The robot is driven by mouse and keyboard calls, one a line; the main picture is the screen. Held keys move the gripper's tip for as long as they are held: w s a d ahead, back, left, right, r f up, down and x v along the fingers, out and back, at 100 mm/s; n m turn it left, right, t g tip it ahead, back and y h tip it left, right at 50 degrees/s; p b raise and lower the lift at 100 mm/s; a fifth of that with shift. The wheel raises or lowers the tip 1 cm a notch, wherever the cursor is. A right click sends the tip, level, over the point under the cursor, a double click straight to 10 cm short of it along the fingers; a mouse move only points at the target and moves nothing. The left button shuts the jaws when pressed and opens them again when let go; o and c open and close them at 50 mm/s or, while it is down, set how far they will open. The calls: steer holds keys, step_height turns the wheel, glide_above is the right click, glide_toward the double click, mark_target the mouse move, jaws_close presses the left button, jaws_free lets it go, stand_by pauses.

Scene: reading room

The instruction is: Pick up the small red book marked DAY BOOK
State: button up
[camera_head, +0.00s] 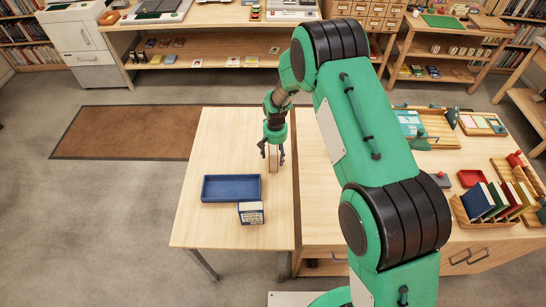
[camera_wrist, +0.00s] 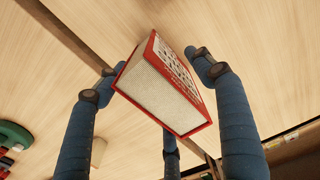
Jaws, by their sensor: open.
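A small thick book (camera_wrist: 162,85) with red covers and cream page edges shows in the wrist view, between the fingers of my gripper (camera_wrist: 152,66). Printing shows on one cover, but I cannot read it. In the head view my gripper (camera_head: 272,154) points down over the light wooden table (camera_head: 225,135). The cream edge of the book (camera_head: 273,160) shows between its fingers. The fingers are open around the book, with gaps visible at the sides. I cannot tell whether any finger touches it.
A blue tray (camera_head: 231,201) stands on the table, nearer than the gripper. A small blue-edged book (camera_head: 251,213) with printing lies at its front right corner. Upright books (camera_head: 490,203) stand in a wooden holder at the right. The table's left part is clear.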

mark_target(276, 148)
stand_by(0.3)
steer(key=c, duration=1.5)
steer(key=shift+r, duration=0.15)
steer(key=shift+w+r, duration=0.1)
steer(key=shift+r, duration=0.4)
steer(key=shift+s+d+r, duration=0.1)
steer(key=shift+s+r, duration=0.1)
steer(key=shift+r, duration=0.4)
steer(key=shift+s+r, duration=0.15)
steer(key=shift+r, duration=0.45)
steer(key=s+d, duration=0.1)
steer(key=s, duration=0.4)
steer(key=s+d+r, duration=0.1)
steer(key=s, duration=0.4)
steer(key=s+d, duration=0.2)
steer(key=s, duration=0.2)
steer(key=shift+s+r+b, duration=0.2)
steer(key=shift+s+b, duration=0.1)
steer(key=shift+s, duration=0.1)
